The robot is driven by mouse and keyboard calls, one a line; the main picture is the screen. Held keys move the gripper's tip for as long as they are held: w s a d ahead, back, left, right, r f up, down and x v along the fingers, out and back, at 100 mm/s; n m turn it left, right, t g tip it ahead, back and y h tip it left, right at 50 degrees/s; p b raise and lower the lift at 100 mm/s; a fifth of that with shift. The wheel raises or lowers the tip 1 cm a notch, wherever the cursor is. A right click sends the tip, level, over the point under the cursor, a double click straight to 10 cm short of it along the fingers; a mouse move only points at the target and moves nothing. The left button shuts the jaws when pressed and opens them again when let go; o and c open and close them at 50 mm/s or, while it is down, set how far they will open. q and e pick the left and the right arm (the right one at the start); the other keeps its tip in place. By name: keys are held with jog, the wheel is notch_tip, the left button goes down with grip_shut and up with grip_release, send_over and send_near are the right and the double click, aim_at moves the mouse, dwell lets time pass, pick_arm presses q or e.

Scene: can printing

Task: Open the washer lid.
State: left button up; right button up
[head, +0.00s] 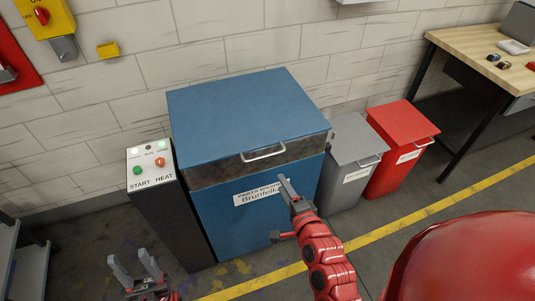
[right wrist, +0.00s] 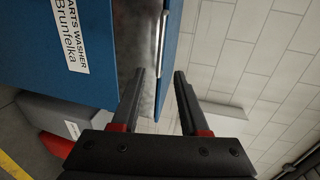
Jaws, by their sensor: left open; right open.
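The blue parts washer (head: 225,215) stands against the wall, with a white "Parts Washer Brunfelka" label. Its blue lid (head: 245,105) is shut. A pale bar handle (head: 263,153) sits on the lid's front edge; it also shows in the right wrist view (right wrist: 161,35), ahead of the fingers. My right gripper (head: 281,209) is open and empty in front of the washer, below the handle and apart from it. Its two dark fingers (right wrist: 161,74) point toward the handle's edge. My left gripper (head: 131,259) is open and empty at the lower left, below the control box.
A control box (head: 150,170) with START and HEAT buttons stands at the washer's left. A grey bin (head: 352,140) and a red bin (head: 402,125) stand at its right. A wooden workbench (head: 480,50) is at the far right. The floor before the washer is clear.

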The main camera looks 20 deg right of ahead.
jog(key=b, duration=0.6)
send_near(265, 157)
jog(key=w+f, duration=0.1)
jog(key=shift+r+p+x, duration=0.15)
jog(key=shift+p+x, duration=0.25)
jog(key=shift+x, duration=1.95)
jog(key=shift+r+p+x, duration=0.15)
jog(key=shift+p+x, duration=0.25)
jog(key=shift+x, duration=2)
jog(key=shift+d, duration=0.1)
grip_shut()
